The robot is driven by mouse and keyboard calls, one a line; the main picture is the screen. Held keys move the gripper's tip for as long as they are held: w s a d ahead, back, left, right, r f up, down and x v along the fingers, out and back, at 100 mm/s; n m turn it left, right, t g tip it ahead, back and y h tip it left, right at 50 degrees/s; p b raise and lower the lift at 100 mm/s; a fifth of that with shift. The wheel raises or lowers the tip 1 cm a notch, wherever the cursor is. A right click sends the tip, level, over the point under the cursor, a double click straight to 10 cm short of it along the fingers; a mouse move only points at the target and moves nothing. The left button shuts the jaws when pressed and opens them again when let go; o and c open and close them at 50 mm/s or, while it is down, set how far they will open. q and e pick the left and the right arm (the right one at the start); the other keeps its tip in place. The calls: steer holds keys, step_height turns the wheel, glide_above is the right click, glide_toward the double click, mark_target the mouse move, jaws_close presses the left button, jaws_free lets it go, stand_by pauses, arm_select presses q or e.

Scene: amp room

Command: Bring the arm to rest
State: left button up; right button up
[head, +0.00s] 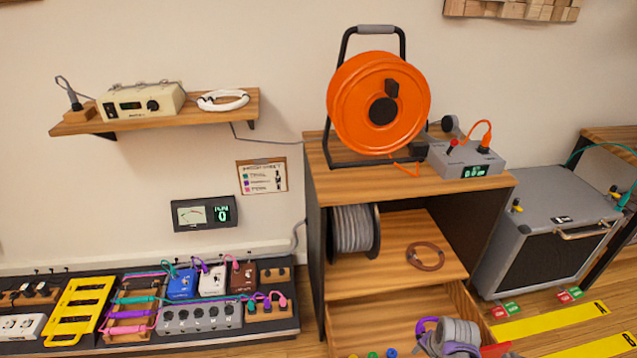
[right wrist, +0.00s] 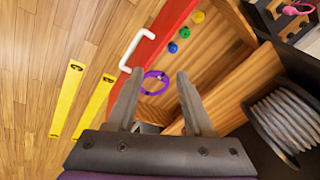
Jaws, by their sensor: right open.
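My right gripper (right wrist: 159,74) is open, with two grey fingers spread apart and nothing between them. In the right wrist view it is above an open wooden drawer (right wrist: 222,55) with a red front (right wrist: 165,30) and a white handle (right wrist: 135,48). A purple ring (right wrist: 155,82) shows in the drawer between the fingertips, apparently below them. In the head view a grey part of my right arm shows at the bottom edge, in front of the cabinet; its fingers cannot be made out there. My left gripper is not in view.
The wooden cabinet (head: 410,186) carries an orange cable reel (head: 350,105) and a grey box (head: 465,160). A grey cable spool (head: 354,232) and a brown ring (head: 425,256) are on its shelf. An amplifier (head: 545,235) stands right. Yellow strips (right wrist: 68,98) lie on open floor.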

steer(key=s+a+r+n+t, duration=0.2)
steer(key=s+a+r+n, duration=0.95)
steer(key=s+r, duration=0.4)
arm_select(q)
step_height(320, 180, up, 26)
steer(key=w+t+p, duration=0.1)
steer(key=p, duration=2.2)
arm_select(e)
step_height(320, 180, up, 24)
steer(key=shift+s+a+f+t, duration=0.2)
steer(key=shift+a+t, duration=0.1)
steer(key=shift+a, duration=0.1)
